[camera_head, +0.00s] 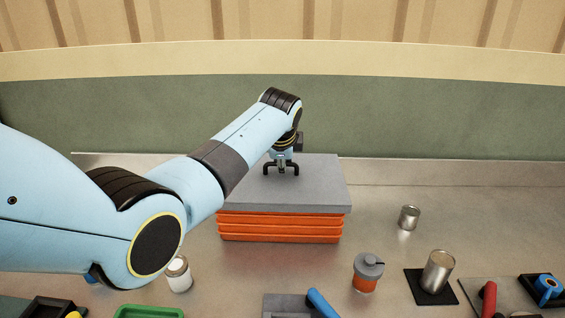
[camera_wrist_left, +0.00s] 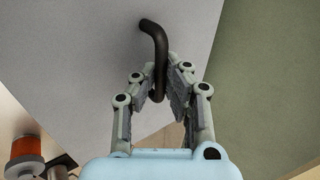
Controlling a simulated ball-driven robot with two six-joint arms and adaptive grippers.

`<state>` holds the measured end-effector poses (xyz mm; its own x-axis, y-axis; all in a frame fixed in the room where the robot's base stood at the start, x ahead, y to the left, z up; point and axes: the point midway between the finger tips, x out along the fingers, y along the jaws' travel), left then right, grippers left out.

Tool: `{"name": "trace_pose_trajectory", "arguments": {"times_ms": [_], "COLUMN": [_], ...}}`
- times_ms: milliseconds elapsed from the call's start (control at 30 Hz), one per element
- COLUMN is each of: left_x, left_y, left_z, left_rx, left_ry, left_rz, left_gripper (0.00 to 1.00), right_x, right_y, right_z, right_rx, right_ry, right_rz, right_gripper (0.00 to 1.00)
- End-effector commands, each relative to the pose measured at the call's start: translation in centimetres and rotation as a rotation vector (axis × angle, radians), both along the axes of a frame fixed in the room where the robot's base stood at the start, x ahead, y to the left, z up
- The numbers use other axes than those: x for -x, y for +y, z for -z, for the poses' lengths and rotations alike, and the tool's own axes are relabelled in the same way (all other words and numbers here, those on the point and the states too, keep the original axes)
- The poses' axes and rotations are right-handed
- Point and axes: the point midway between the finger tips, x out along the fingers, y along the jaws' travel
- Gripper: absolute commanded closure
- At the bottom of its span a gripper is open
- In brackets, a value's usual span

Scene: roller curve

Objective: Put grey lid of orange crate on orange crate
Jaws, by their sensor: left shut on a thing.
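The orange crate (camera_head: 280,228) stands on the counter in the middle of the head view. The grey lid (camera_head: 315,190) lies over its top, and its front edge lines up roughly with the crate's front. My left gripper (camera_head: 282,168) is at the black handle on the lid. In the left wrist view my left gripper (camera_wrist_left: 158,92) is shut on the black handle (camera_wrist_left: 153,40) of the grey lid (camera_wrist_left: 85,50). Whether the lid rests fully on the rim cannot be told. My right gripper is not in view.
A small can (camera_head: 409,217), an orange jar with grey top (camera_head: 367,272) and a larger can on a black mat (camera_head: 437,272) stand to the right. A white jar (camera_head: 178,274) and a green tray (camera_head: 150,312) are at the front left. Counter right of the crate is partly free.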

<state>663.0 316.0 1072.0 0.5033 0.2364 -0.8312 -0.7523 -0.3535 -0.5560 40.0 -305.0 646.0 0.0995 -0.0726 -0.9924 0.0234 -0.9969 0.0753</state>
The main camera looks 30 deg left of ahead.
Motion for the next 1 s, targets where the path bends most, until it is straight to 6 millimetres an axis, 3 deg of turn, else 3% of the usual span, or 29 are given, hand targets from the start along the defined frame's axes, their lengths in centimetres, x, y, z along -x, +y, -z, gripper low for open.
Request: {"name": "trace_pose_trajectory", "arguments": {"times_ms": [400, 433, 600, 800, 1000], "left_x": [-0.06, -0.06, -0.06, -0.04, 0.01], "left_y": [-0.01, -0.01, -0.01, 0.00, -0.01], "left_z": [0.00, 0.00, 0.02, 0.05, 0.12], "left_rx": [0.000, 0.000, 0.000, 0.000, 0.000], "left_ry": [-0.002, -0.002, -0.002, -0.001, 0.000], "left_rz": [0.001, 0.001, 0.001, 0.000, 0.000], "left_gripper": [1.00, 0.90, 0.67, 0.66, 0.40], "right_x": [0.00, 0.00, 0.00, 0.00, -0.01], "right_y": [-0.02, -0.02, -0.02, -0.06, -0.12], "right_z": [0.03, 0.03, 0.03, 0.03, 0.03], "right_rx": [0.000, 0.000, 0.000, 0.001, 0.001], "right_ry": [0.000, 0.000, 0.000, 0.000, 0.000], "right_rz": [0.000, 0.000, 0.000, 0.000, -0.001], "right_gripper": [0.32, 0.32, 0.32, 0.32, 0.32]}}
